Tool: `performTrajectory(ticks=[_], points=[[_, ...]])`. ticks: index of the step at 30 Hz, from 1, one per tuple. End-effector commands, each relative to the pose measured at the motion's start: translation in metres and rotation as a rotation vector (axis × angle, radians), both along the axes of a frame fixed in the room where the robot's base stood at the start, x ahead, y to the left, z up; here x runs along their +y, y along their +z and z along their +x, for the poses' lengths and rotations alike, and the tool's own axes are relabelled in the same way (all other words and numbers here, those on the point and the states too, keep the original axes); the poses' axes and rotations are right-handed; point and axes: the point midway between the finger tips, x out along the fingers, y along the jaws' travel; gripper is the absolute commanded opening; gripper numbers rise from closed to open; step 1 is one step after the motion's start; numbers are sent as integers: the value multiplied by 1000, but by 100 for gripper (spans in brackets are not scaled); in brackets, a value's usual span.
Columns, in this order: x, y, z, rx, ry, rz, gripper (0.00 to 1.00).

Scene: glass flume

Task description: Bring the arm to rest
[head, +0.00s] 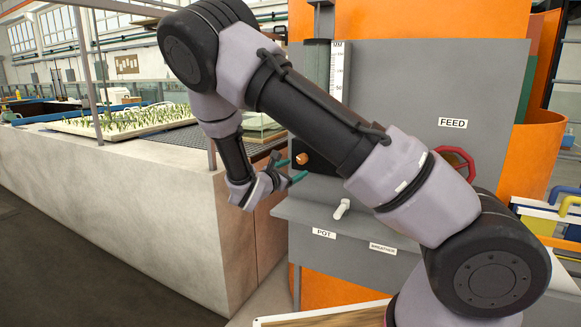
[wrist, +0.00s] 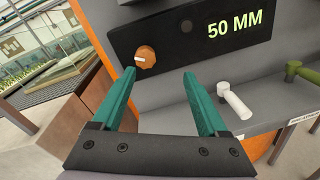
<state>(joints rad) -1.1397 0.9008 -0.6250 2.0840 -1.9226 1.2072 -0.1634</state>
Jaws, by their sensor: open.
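My arm reaches across the head view from the lower right, up to an elbow at the top, then down to the wrist. My gripper (head: 299,168) hangs in front of the grey panel, beside the corner of the concrete flume. In the wrist view my gripper (wrist: 160,75) shows two teal fingers, apart, with nothing between them. An orange knob (wrist: 146,58) with a white mark sits on a black display reading "50 MM", just beyond the left fingertip. The knob also shows in the head view (head: 302,158). I see no contact with it.
A white lever (head: 342,209) stands on the grey ledge labelled POT and BREATHER; a green lever (wrist: 294,67) is right of it. A red handwheel (head: 458,162) is partly behind my arm. The concrete flume wall (head: 120,215) is at left, with open floor before it.

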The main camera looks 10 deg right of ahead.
Motion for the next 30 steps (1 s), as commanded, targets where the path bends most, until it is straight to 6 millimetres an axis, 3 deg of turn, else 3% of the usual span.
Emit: performTrajectory(ticks=[6, 9, 13, 21, 30], points=[[-87, 27, -42, -39, -355, 384, 76], [-117, 37, -71, -68, -528, 582, 76], [-143, 51, -110, -118, -734, 837, 76], [-156, 94, -186, -257, -1084, 1365, 76], [-137, 161, -255, -466, -1317, 1944, 76]])
